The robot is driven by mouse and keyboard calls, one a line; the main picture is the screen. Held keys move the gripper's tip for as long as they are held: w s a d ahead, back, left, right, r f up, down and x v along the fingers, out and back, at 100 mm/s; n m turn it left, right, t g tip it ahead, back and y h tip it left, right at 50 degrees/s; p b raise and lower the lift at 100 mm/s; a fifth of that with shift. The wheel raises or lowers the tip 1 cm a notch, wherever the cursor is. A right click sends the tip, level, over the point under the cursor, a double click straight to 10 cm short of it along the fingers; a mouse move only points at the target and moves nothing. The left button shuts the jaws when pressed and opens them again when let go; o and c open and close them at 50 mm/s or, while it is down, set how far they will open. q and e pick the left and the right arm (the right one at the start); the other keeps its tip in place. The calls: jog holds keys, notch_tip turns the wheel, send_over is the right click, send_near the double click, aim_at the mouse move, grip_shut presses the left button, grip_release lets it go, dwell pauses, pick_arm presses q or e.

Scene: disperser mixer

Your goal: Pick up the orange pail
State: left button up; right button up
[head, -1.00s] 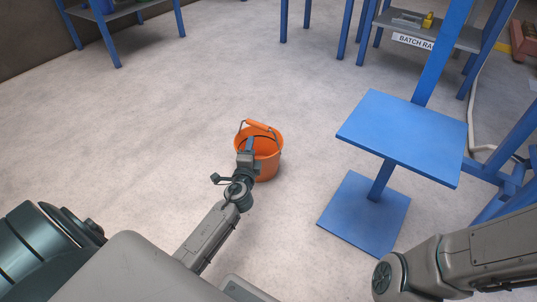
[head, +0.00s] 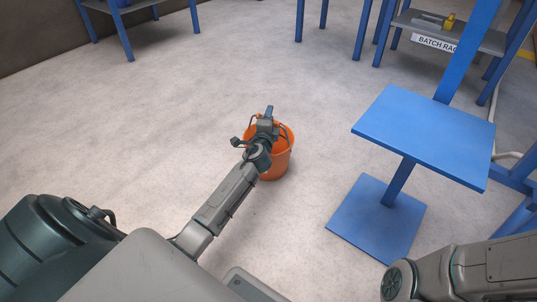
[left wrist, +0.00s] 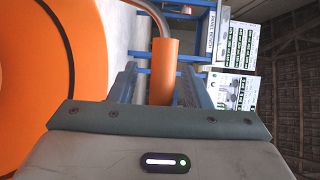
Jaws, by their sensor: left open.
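The orange pail (head: 276,166) stands upright on the floor in the middle of the head view. My left gripper (head: 269,112) is over the pail's upper part and hides much of its opening and handle. In the left wrist view the pail (left wrist: 45,80) fills the left side. Its orange handle grip (left wrist: 163,72) is raised on a grey wire and shows between the two blue fingers of my open left gripper (left wrist: 157,84). I cannot tell whether either finger touches the grip. My right gripper is out of view; only part of that arm shows.
A blue stand with a flat plate (head: 425,135) and a square base (head: 376,222) is right of the pail. A labelled batch rack (head: 450,35) stands at the back right, and a blue-legged table (head: 130,12) at the back left. The floor around the pail is clear.

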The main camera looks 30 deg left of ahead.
pick_arm(q)
jog(key=shift+w+a, duration=0.1)
jog(key=shift+w, duration=0.15)
grip_shut()
jog(key=shift+r, duration=0.1)
jog(key=shift+r, duration=0.15)
